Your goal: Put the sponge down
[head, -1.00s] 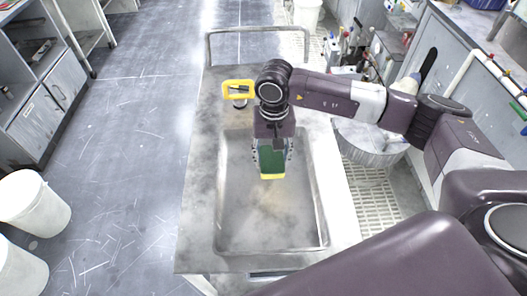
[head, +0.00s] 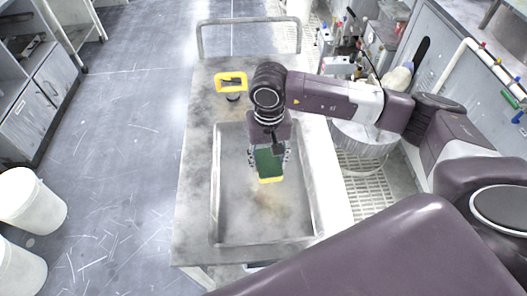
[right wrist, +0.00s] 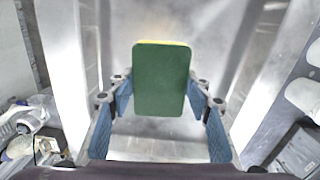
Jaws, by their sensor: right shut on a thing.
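The sponge (head: 269,165) has a green face and a yellow edge. My right gripper (head: 268,158) is shut on it and holds it over the recessed basin of the grey metal cart (head: 193,190). In the right wrist view the sponge (right wrist: 161,80) shows its green side, between the two blue-padded fingers of the gripper (right wrist: 160,105). Whether the sponge touches the basin floor, I cannot tell. My left gripper is not in view.
A yellow-framed object (head: 231,82) stands on the cart's top behind the basin. The cart's handle (head: 249,21) rises at its far end. A round metal drum (head: 365,143) stands to the right. White bins (head: 32,200) stand on the floor at left. The basin's front part is clear.

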